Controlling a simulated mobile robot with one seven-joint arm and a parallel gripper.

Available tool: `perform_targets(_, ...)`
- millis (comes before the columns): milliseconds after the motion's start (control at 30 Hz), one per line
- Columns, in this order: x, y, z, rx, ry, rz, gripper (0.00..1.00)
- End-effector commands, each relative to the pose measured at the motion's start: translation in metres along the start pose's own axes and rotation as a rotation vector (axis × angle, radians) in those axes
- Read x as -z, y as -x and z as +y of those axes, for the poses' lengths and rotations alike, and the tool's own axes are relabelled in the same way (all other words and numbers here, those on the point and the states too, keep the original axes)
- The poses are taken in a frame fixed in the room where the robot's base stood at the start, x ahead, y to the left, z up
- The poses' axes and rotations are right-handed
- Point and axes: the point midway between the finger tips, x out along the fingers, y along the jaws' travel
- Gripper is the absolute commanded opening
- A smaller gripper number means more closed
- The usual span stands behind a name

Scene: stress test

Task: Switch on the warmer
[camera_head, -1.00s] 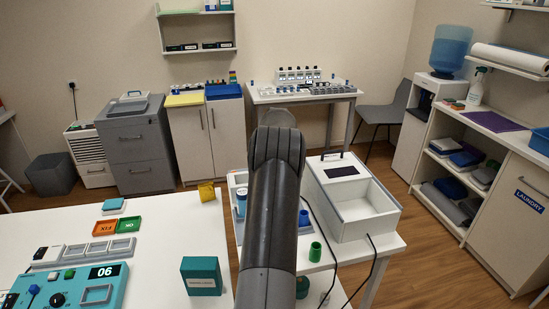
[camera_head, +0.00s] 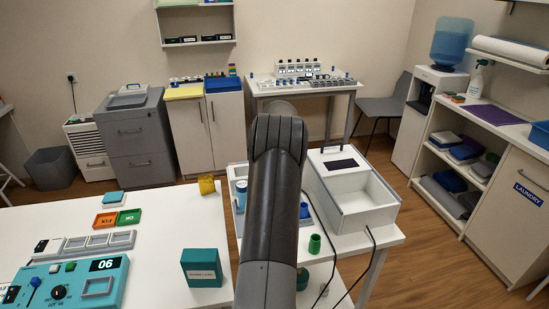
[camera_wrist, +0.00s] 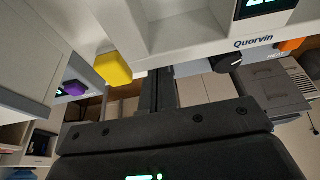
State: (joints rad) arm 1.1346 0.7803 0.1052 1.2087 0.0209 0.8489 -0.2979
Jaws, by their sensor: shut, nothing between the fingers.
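In the wrist view, a white appliance (camera_wrist: 195,32) marked "Quorvin" fills the top, close to my gripper. I cannot tell for sure that it is the warmer. Its front has a black knob (camera_wrist: 229,60), an orange part (camera_wrist: 290,45), a lit display (camera_wrist: 262,6) and a yellow block-shaped part (camera_wrist: 113,68). A purple part (camera_wrist: 75,88) sits on a pale unit to the left. My gripper (camera_wrist: 163,78) is shut and empty, below the appliance front; contact is unclear. In the head view, my arm hides the gripper.
A white open-topped box (camera_head: 352,228) with cables stands on the side table (camera_head: 385,243). Green (camera_head: 314,244) and blue cups stand near my arm. A teal box (camera_head: 201,268) and a teal control panel (camera_head: 70,285) are on the left table (camera_head: 155,235).

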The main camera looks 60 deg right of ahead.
Motion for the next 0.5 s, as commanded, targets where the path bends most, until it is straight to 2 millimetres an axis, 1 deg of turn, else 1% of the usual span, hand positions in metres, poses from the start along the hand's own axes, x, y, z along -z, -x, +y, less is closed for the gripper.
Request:
perform_targets(233,0.012,0.001,-0.001,0.000,0.001,0.001,0.00)
perform_targets(500,0.013,0.001,0.000,0.000,0.000,0.000,0.00)
